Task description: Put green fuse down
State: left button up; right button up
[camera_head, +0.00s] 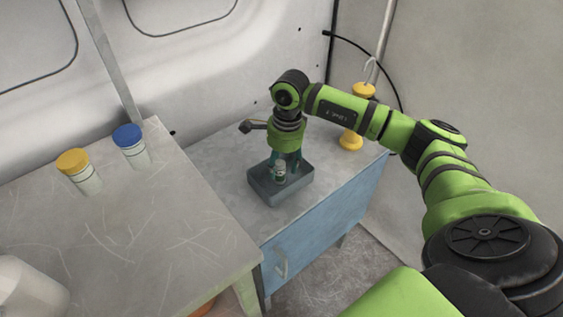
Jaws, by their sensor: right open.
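My right gripper (284,168) points down over a small dark grey box (268,193) on the blue cabinet. Its fingers are open on either side of a small green and whitish fuse (279,172). The fuse looks upright at the top of the box. I cannot tell whether it rests in the box or whether the fingers touch it. My left gripper is not in view.
A yellow spool-like object (351,141) stands at the back of the blue cabinet (325,222). Yellow-capped (86,178) and blue-capped (136,155) jars stand on the grey table (165,240). A white container (28,290) is at the lower left. The table's middle is clear.

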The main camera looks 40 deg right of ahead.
notch_tip(320, 180, up, 12)
jog(key=b, duration=0.1)
jog(key=shift+s+d+b, duration=0.25)
jog(key=shift+d+b, duration=0.05)
jog(key=shift+d, duration=0.15)
